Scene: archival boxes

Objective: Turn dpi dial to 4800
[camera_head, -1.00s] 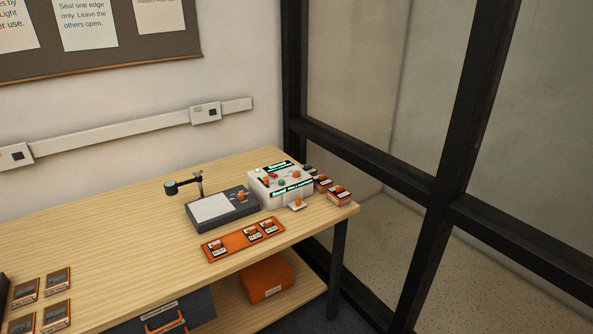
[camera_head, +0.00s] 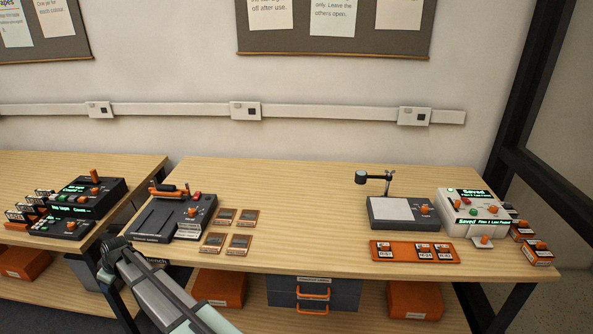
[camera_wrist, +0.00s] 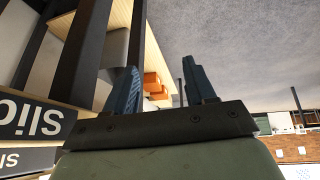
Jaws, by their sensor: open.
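A dark scanner-like device (camera_head: 172,218) stands on the bench left of the middle. It has an orange lever on top, an orange knob (camera_head: 193,212) on its right side and a white label panel. A second dark device (camera_head: 403,213) with a pale plate and a small lamp also has an orange knob (camera_head: 426,210). The markings are too small to read, so I cannot tell which knob is the dpi dial. My arm's end shows low in front of the left device, apart from it. In the wrist view my gripper (camera_wrist: 161,66) is open, with nothing between its blue fingers.
Several framed slides (camera_head: 226,228) lie right of the left device. An orange tray (camera_head: 400,251) holds several small items. A white box with green displays (camera_head: 470,212) stands at the right. Another dark console (camera_head: 80,205) is at far left. The bench middle is clear.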

